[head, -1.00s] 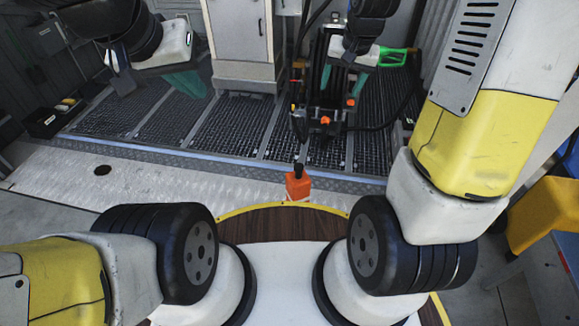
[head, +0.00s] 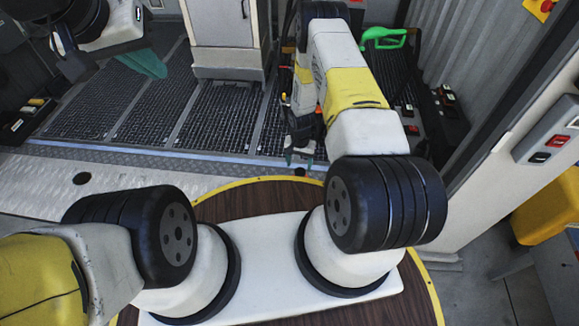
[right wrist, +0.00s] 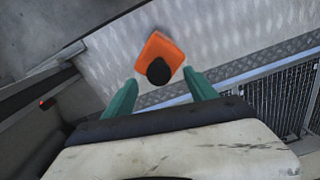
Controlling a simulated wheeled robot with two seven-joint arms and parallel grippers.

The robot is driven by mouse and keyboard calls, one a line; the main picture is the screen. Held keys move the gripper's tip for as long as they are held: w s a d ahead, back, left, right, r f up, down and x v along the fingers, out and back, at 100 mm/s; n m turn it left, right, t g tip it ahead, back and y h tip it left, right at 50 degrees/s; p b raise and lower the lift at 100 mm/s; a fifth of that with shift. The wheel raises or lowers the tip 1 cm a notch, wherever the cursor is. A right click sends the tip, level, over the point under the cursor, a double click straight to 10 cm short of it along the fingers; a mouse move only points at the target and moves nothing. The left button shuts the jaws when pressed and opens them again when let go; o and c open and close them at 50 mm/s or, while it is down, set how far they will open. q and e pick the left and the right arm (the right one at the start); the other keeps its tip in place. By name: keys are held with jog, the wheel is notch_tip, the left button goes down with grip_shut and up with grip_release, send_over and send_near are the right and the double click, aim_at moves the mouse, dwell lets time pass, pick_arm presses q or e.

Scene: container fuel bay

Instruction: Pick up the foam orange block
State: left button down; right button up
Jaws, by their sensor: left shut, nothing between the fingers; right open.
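The orange block (right wrist: 162,55) with a black knob on top shows in the right wrist view, on the pale floor strip. It is ahead of my right gripper (right wrist: 161,92), roughly centred between the two teal fingers, which are apart and empty. I cannot tell whether the fingertips reach beside it. In the head view my right gripper (head: 305,157) points down near the round platform's far edge, and the block is hidden or too unclear to make out there. My left gripper (head: 148,64) is shut and empty at the upper left, over the floor grating.
A dark floor grating (head: 215,115) lies behind the pale strip. A grey cabinet (head: 222,35) stands at the back. A green fuel nozzle (head: 384,38) is at the back right. A black box (head: 22,122) is at the left. A switch panel (head: 553,135) is on the right wall.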

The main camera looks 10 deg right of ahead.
aim_at(300, 171)
jog(key=f, duration=0.8)
jog(key=shift+w+d, duration=0.25)
jog(key=shift+d, duration=0.05)
jog(key=shift+c, duration=0.3)
grip_shut()
